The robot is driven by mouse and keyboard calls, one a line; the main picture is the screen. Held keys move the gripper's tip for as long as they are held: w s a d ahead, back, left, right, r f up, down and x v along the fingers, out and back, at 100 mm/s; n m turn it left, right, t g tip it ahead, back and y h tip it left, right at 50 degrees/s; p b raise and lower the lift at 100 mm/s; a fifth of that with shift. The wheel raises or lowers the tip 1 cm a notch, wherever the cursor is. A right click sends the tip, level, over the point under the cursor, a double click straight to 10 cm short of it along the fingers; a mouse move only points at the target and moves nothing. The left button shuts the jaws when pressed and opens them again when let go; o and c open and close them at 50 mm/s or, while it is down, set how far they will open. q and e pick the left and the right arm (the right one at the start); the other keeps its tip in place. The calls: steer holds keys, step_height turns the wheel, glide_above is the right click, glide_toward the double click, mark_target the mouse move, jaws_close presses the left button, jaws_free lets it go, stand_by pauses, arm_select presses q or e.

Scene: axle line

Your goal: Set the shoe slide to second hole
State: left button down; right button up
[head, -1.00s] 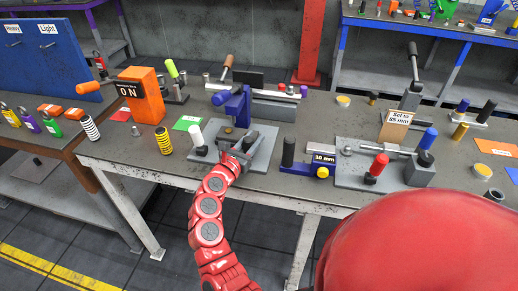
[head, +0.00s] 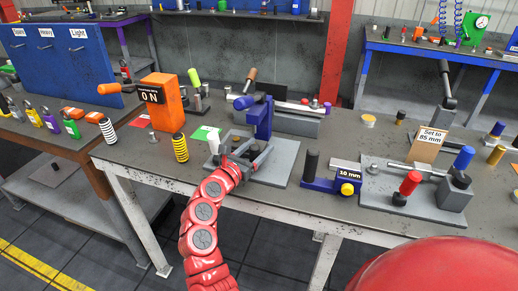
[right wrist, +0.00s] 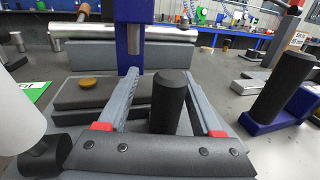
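My right gripper (head: 262,158) is at the grey plate (head: 285,165) of a blue press (head: 259,120). In the right wrist view its two grey fingers (right wrist: 165,95) are spread, with an upright black knob (right wrist: 168,100) between them. Gaps show on both sides of the knob, and its foot is hidden by the gripper's body. Nothing in view is labelled as the shoe slide, and no row of holes can be made out. A blue block with a black handle (head: 310,165), a "10 mm" label and a yellow knob (head: 347,189) stands right of the press. My left gripper is not in view.
A white handle (head: 214,142) stands close left of my gripper. An orange "ON" box (head: 167,100) and a yellow spring (head: 180,147) are farther left. A fixture with red and blue knobs (head: 410,183) is at the right. A long grey clamp (head: 292,122) lies behind the press.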

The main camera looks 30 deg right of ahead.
steer(key=shift+s+d, duration=0.1)
steer(key=shift+s+a, duration=0.15)
steer(key=shift+a, duration=0.2)
steer(key=b+v, duration=0.3)
steer(key=v, duration=1.3)
steer(key=shift+a, duration=0.3)
steer(key=shift+s, duration=0.15)
